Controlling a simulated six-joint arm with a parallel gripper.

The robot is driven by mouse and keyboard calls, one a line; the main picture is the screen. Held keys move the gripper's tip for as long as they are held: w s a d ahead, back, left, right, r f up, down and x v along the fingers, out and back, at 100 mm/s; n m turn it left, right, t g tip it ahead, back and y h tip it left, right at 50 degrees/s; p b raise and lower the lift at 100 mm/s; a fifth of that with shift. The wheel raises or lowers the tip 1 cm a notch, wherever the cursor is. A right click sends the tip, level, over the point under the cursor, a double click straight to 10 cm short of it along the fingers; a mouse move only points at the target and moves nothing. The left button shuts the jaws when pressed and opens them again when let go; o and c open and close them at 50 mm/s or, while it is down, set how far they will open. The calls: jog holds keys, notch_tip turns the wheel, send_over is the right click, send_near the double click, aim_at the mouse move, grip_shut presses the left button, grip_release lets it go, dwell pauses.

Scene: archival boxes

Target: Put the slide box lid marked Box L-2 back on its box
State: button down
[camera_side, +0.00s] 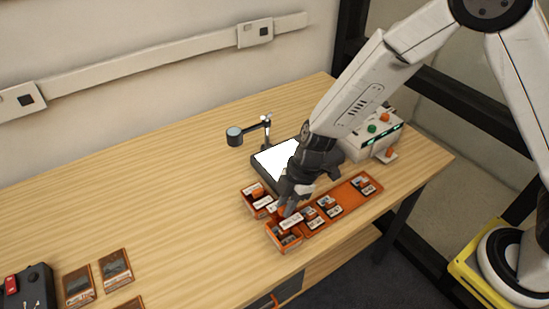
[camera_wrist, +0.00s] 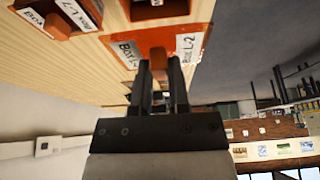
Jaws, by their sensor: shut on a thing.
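My gripper (camera_side: 287,202) is shut on the orange knob of a lid. In the wrist view, the two dark fingers (camera_wrist: 160,72) pinch that knob. In the side view the lid (camera_side: 291,221) is small and partly hidden by the gripper. It is beside or over the back of an open orange box (camera_side: 286,240) with dark contents. I cannot tell whether the lid touches this box.
Orange boxes with white labels (camera_side: 256,198) stand left of my gripper. An orange tray (camera_side: 350,196) with labelled pieces lies to the right. A lit light panel (camera_side: 275,160), a stand lamp (camera_side: 236,135) and a device with buttons (camera_side: 378,138) stand behind. The table's left middle is clear.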

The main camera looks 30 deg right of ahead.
jog(key=shift+f, duration=1.45)
jog(key=shift+f, duration=0.1)
jog(key=shift+f, duration=0.6)
jog(key=shift+f, duration=0.2)
jog(key=shift+f, duration=0.4)
jog(key=shift+f, duration=0.25)
dwell(1.1)
jog(key=c, duration=0.5)
grip_release()
jog(key=shift+r, duration=0.1)
